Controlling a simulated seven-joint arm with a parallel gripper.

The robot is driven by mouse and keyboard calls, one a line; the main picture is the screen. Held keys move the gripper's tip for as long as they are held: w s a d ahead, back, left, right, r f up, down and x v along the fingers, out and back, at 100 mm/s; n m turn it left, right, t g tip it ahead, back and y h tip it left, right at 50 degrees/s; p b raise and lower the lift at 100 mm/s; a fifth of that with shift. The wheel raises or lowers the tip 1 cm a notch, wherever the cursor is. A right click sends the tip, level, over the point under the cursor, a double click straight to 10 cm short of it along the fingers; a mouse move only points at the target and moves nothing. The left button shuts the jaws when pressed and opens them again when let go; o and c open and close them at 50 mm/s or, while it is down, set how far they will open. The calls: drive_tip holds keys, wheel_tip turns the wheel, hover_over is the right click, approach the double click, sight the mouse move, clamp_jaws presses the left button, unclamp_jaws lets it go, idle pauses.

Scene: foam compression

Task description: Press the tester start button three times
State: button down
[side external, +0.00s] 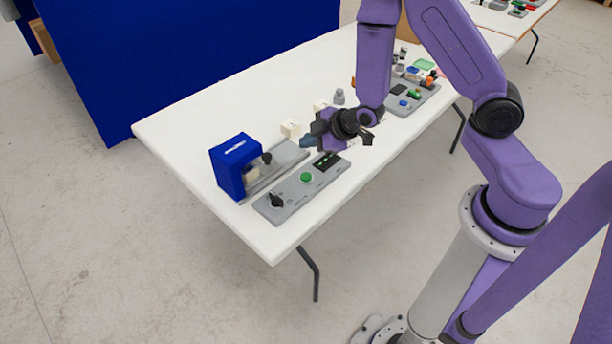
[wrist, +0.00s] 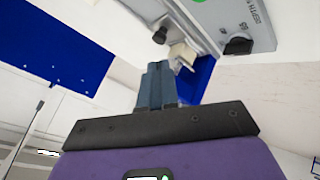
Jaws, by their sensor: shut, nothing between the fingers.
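The tester has a blue housing (side external: 230,165) at the near left of the white table, with a foam-coloured block inside it. Beside it is a grey control panel (side external: 292,193) with a green button (side external: 306,177), a black knob (side external: 276,199) and a dark display (side external: 325,160). My gripper (side external: 307,141) is shut and empty, above the table near the display end of the panel, apart from the button. In the wrist view my shut fingers (wrist: 158,68) partly cover the blue housing (wrist: 196,82). The green button (wrist: 198,1) is cut off at the top edge there.
Cream blocks (side external: 291,129) and a grey weight (side external: 339,96) stand on the table behind my gripper. A blue partition (side external: 190,55) stands behind the table.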

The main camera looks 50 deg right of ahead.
sight(309, 178)
drive_tip(key=shift+f, duration=4.3)
drive_tip(key=shift+f, duration=0.2)
drive_tip(key=shift+f, duration=0.25)
drive_tip(key=shift+f, duration=0.4)
drive_tip(key=shift+r, duration=3.35)
